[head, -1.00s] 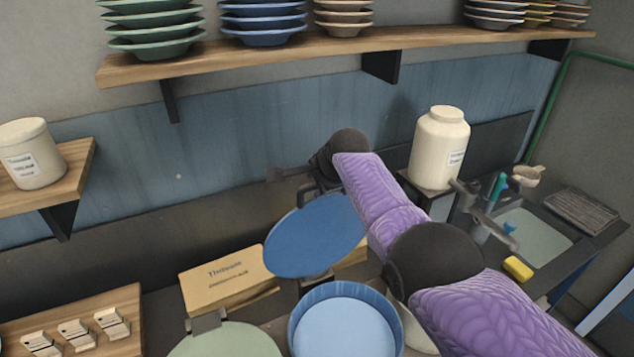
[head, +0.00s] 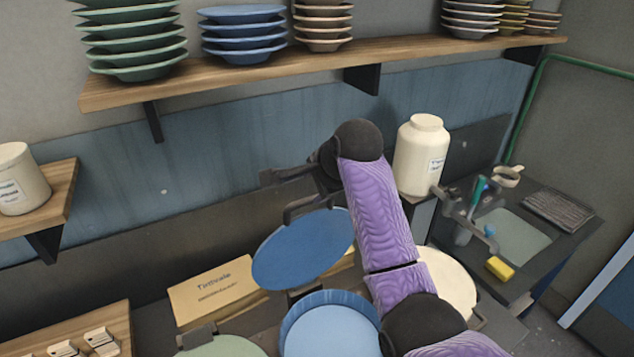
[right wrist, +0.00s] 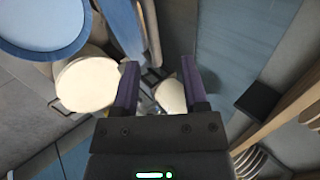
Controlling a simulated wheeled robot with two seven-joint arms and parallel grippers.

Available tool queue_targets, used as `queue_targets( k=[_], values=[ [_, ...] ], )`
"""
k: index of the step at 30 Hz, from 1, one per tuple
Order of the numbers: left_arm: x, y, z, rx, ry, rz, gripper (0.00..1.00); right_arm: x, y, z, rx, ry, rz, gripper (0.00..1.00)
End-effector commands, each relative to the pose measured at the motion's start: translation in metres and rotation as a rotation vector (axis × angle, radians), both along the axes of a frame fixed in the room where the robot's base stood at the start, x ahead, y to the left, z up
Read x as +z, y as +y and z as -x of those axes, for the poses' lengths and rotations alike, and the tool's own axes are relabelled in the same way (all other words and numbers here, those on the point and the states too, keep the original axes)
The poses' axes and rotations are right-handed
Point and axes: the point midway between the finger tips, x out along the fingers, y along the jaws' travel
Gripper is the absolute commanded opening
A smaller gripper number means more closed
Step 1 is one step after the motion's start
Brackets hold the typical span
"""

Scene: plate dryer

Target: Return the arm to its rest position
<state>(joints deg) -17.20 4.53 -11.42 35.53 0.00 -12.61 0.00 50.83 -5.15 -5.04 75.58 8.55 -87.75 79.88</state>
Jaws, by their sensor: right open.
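My right arm, in a purple sleeve (head: 380,215), reaches up from the bottom right in the head view. Its dark gripper (head: 278,178) points left in front of the wall, above a tilted blue round lid (head: 305,250). In the right wrist view the gripper (right wrist: 160,85) has its two purple fingers apart with nothing held between them. The blue lid stands raised behind an open blue round container (head: 330,330). My left gripper is not in view.
A green round lid (head: 225,347) and a cream round lid (head: 452,282) flank the blue container. A cream jar (head: 420,160) stands close to the arm's right. Stacked plates fill the wooden shelf (head: 330,75) above. A sink (head: 510,238) is at right.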

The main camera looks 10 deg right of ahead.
Motion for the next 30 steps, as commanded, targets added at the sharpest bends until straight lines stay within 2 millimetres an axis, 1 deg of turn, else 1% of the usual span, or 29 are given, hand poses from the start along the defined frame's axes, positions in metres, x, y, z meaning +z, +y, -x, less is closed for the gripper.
queue_targets(
  k=[4, 11, 13, 14, 17, 18, 20, 21, 23, 24, 26, 27, 29, 30],
  values=[
    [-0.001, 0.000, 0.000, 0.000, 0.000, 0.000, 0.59, 0.004, -0.001, 0.003, 0.000, 0.000, 0.000, 0.56],
    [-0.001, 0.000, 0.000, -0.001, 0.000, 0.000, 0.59, 0.003, -0.002, 0.004, 0.002, 0.000, 0.003, 0.56],
    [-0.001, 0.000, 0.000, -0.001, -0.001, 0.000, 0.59, -0.010, -0.005, 0.010, 0.026, 0.005, 0.030, 0.56],
    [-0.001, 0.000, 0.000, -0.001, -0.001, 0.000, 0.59, -0.022, -0.008, 0.016, 0.049, 0.009, 0.056, 0.56],
    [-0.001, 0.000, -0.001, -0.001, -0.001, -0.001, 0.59, -0.077, -0.024, 0.054, 0.185, 0.026, 0.199, 0.56],
    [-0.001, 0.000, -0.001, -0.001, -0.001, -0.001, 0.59, -0.101, -0.031, 0.077, 0.261, 0.036, 0.269, 0.56],
    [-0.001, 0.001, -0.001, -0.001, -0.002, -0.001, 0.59, -0.130, -0.040, 0.113, 0.381, 0.050, 0.373, 0.56],
    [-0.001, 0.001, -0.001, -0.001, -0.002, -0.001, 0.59, -0.145, -0.046, 0.136, 0.461, 0.060, 0.435, 0.56],
    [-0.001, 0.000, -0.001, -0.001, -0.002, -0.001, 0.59, -0.162, -0.052, 0.170, 0.577, 0.073, 0.516, 0.56],
    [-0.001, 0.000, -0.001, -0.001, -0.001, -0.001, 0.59, -0.170, -0.055, 0.191, 0.648, 0.082, 0.563, 0.56],
    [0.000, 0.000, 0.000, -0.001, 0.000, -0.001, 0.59, -0.178, -0.059, 0.219, 0.749, 0.090, 0.620, 0.56],
    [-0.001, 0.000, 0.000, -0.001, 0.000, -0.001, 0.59, -0.181, -0.061, 0.236, 0.811, 0.096, 0.655, 0.56],
    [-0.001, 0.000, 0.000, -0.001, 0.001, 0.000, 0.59, -0.184, -0.064, 0.261, 0.901, 0.103, 0.699, 0.56],
    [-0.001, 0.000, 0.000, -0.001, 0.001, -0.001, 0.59, -0.185, -0.065, 0.276, 0.959, 0.107, 0.725, 0.56]
  ],
)
